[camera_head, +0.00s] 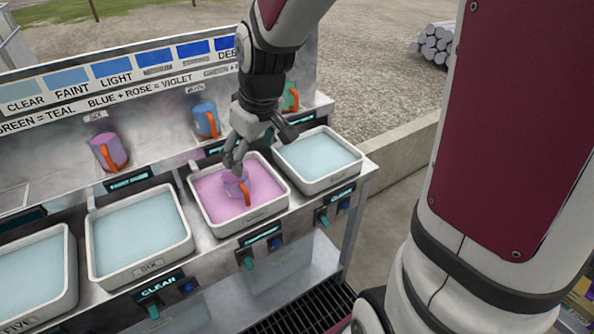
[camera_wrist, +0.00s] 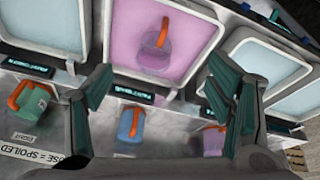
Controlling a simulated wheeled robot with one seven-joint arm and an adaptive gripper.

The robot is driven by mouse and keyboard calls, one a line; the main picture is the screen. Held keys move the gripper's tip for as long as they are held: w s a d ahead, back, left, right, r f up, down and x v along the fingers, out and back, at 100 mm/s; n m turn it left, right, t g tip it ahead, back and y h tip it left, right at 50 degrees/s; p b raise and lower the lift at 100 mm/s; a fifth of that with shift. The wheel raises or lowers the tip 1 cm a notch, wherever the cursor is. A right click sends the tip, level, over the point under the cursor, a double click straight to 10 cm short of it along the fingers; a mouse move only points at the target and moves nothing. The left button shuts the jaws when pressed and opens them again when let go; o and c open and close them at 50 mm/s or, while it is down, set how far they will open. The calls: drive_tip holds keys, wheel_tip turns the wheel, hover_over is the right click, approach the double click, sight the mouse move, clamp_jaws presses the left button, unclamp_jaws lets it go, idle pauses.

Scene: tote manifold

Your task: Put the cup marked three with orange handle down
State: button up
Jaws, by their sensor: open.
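A translucent pink-violet cup with an orange handle (camera_head: 234,188) sits in the pink liquid of a white tote (camera_head: 264,212). No number on it is readable, so I cannot tell whether it is marked three. It also shows in the wrist view (camera_wrist: 151,53), in the pink tote at the top, ahead of my fingers. My gripper (camera_head: 258,148) is above the back of that tote, just behind the cup. Its fingers are spread apart in the wrist view (camera_wrist: 155,90), with nothing between them. The cup is apart from the fingers there.
On the back ledge stand a violet cup (camera_head: 108,151), a blue cup (camera_head: 206,121) and a green cup (camera_head: 291,97), all with orange handles. Pale blue totes flank the pink one, at left (camera_head: 140,272) and right (camera_head: 318,185). Valves and small displays line the front.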

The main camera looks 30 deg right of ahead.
drive_tip(key=s+r+m, duration=0.1)
drive_tip(key=s+r, duration=0.2)
drive_tip(key=s, duration=0.4)
drive_tip(key=s+r+m, duration=0.1)
drive_tip(key=s+r, duration=0.2)
drive_tip(key=s, duration=0.4)
drive_tip(key=s+a+r+m, duration=0.1)
drive_tip(key=s+r, duration=0.2)
drive_tip(key=s, duration=0.4)
drive_tip(key=shift+r+m+t, duration=0.35)
drive_tip(key=shift+m+t, duration=0.05)
